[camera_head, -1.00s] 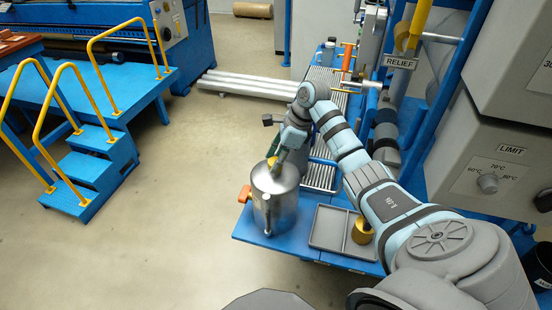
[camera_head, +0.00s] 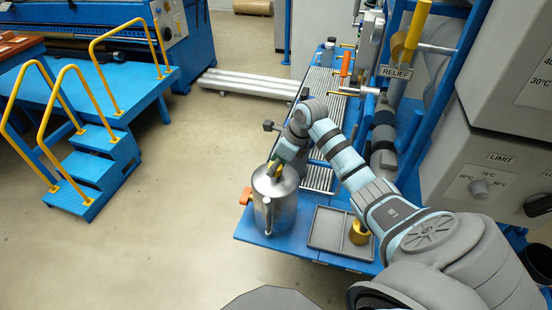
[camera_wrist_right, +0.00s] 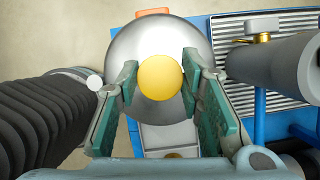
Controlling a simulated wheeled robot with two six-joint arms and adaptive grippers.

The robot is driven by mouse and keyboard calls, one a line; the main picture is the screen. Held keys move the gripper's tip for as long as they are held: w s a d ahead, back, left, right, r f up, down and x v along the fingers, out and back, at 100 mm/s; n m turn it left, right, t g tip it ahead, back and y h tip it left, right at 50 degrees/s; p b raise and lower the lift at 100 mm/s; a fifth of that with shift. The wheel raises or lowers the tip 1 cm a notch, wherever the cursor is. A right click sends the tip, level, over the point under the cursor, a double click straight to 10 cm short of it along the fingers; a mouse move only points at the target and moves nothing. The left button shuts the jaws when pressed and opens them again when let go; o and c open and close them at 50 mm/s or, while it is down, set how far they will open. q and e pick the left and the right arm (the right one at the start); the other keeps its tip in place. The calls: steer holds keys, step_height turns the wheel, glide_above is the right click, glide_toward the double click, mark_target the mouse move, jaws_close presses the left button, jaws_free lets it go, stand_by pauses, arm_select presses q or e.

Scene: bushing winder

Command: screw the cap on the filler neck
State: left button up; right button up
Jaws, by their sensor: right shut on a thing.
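A round yellow cap (camera_wrist_right: 160,77) sits between the fingertips of my right gripper (camera_wrist_right: 159,75) in the right wrist view. The gripper is shut on it. Below the cap is a shiny metal tank (camera_wrist_right: 150,38), seen from above; the cap hides the filler neck, so I cannot tell how far it is seated. In the head view my right gripper (camera_head: 277,170) points down at the top of the upright tank (camera_head: 276,205), with a bit of yellow showing at its tip. My left gripper is not in view.
The tank stands on a blue bench (camera_head: 265,243). To its right is a grey tray (camera_head: 325,228) with a brass piece (camera_head: 360,231) in it. An orange part (camera_head: 247,195) is at the tank's left. Pipes and a grey cabinet stand right. Open floor lies left.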

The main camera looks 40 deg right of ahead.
steer(key=m+p, duration=0.2)
steer(key=shift+a+r+m+h, duration=0.1)
steer(key=shift+r+m+h, duration=0.2)
steer(key=shift+r+h, duration=0.1)
steer(key=shift+f+m+t+h, duration=0.15)
steer(key=shift+m+t+h, duration=0.15)
steer(key=shift+m, duration=0.3)
steer(key=shift+w+f, duration=0.1)
steer(key=shift+f, duration=0.05)
steer(key=m+p, duration=0.1)
steer(key=m+h+p, duration=0.1)
steer(key=shift+r+m, duration=0.25)
steer(key=shift+m, duration=0.05)
steer(key=shift+m+h+p, duration=0.3)
steer(key=shift+m+p, duration=0.1)
steer(key=shift+m, duration=0.3)
steer(key=shift+f+m, duration=0.15)
steer(key=shift+m, duration=0.25)
